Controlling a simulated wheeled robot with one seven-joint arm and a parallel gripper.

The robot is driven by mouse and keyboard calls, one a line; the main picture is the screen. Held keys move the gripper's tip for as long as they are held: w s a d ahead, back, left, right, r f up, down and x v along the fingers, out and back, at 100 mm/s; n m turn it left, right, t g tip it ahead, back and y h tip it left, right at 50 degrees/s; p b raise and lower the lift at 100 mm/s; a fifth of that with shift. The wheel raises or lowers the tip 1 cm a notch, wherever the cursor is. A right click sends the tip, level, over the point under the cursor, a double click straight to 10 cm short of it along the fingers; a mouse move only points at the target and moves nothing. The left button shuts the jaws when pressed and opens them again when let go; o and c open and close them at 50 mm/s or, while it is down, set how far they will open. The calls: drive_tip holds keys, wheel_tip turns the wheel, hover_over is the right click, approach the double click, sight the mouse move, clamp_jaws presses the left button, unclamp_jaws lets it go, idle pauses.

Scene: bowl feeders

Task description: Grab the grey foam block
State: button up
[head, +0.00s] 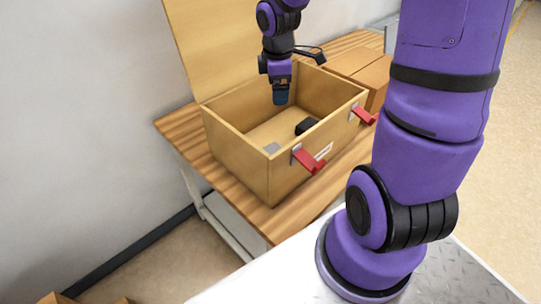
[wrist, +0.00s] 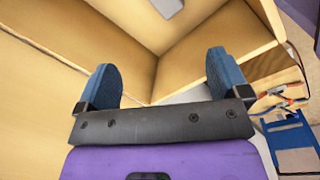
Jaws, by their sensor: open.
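A small flat grey piece (head: 271,148), which looks like the grey foam block, lies on the floor of the open wooden box (head: 236,146), near its front left corner. My gripper (head: 281,98) points down into the box from above, towards its back, apart from the grey piece. In the wrist view my gripper (wrist: 163,76) has its two blue fingers spread wide with nothing held between them. A light grey shape (wrist: 168,6) is cut by the top edge there; I cannot tell if it is the block.
A black object (head: 306,126) lies in the box to the right of the grey piece. The box has red latches (head: 309,161) in front and a raised lid (head: 225,45) behind. It stands on a wooden table (head: 250,219). Brown cartons (head: 372,72) stand right of it.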

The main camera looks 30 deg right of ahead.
sight(271, 150)
drive_tip(key=w+f+n, duration=0.1)
drive_tip(key=f+n, duration=0.1)
drive_tip(key=f, duration=0.3)
drive_tip(key=w+d+f+n+y, duration=0.1)
drive_tip(key=f+n, duration=0.1)
drive_tip(key=f, duration=0.4)
drive_tip(key=w+f+n+g+y, duration=0.1)
drive_tip(key=f+n, duration=0.1)
drive_tip(key=f, duration=0.3)
drive_tip(key=shift+w+d+f, duration=0.2)
drive_tip(key=shift+d+f, duration=0.1)
drive_tip(key=shift+y, duration=0.3)
drive_tip(key=shift+s+a+f, duration=0.1)
drive_tip(key=shift+a+f, duration=0.2)
drive_tip(key=shift+f, duration=1.55)
drive_tip(key=shift+a+f, duration=0.25)
drive_tip(key=shift+f, duration=1.6)
drive_tip(key=shift+s+a+f, duration=0.1)
drive_tip(key=shift+a+f, duration=0.2)
drive_tip(key=shift+f, duration=1.55)
drive_tip(key=shift+f, duration=0.25)
drive_tip(key=c, duration=1)
